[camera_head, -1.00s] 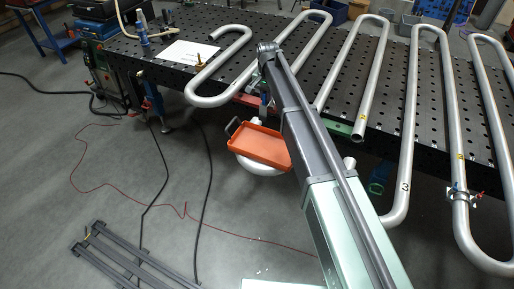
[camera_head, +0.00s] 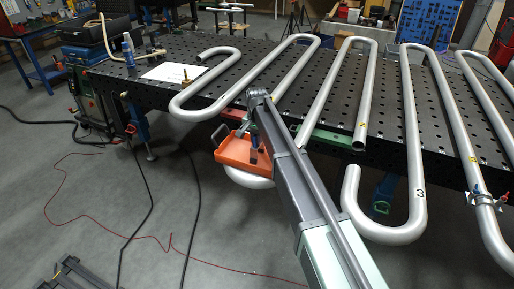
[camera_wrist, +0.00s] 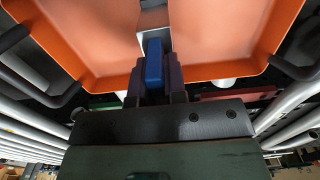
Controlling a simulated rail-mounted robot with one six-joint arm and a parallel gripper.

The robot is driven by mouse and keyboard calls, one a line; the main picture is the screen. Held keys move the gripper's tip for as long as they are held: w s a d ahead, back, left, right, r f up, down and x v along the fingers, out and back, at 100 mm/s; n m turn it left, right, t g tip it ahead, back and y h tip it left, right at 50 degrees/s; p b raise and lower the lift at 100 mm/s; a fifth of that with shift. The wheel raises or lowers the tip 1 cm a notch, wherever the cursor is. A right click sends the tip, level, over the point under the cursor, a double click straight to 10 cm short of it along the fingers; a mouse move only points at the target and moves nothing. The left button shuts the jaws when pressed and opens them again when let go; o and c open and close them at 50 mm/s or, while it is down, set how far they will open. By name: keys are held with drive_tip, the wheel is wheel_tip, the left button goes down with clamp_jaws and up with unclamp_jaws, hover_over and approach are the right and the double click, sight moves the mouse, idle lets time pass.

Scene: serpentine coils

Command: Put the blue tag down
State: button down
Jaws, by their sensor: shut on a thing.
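The blue tag (camera_wrist: 154,62) is a small upright blue block between the two dark fingers of my gripper (camera_wrist: 156,75) in the wrist view. My gripper is shut on it. In the head view my gripper (camera_head: 254,148) hangs at the orange tray (camera_head: 231,152), near its right side, partly behind my arm. The orange tray (camera_wrist: 225,68) spreads behind the tag in the wrist view. I cannot tell whether the tag touches the tray. A pale grey piece shows just beyond the tag in the wrist view.
The tray has dark side handles and sits by the front edge of the black perforated table (camera_head: 330,110). Silver serpentine coils (camera_head: 408,150) lie across the table, some overhanging its front. A white sheet (camera_head: 172,72) lies at the left. The tray's left floor looks clear.

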drive_tip(key=shift+f, duration=0.3)
drive_tip(key=c, duration=1.2)
unclamp_jaws()
drive_tip(key=shift+r, duration=0.1)
drive_tip(key=shift+o, duration=0.2)
wheel_tip(320, 180, up, 12)
drive_tip(key=p, duration=1.2)
drive_tip(key=shift+r+p, duration=0.2)
drive_tip(key=shift+p, duration=0.1)
drive_tip(key=shift+s+d, duration=0.15)
drive_tip(key=s+d+n, duration=0.1)
drive_tip(key=s+d, duration=0.6)
drive_tip(key=s, duration=0.4)
drive_tip(key=s+d+n, duration=0.1)
drive_tip(key=s+d, duration=0.6)
drive_tip(key=s, duration=0.4)
drive_tip(key=s+d+n, duration=0.2)
drive_tip(key=s+d, duration=0.6)
drive_tip(key=s, duration=0.2)
drive_tip(key=shift+s, duration=0.4)
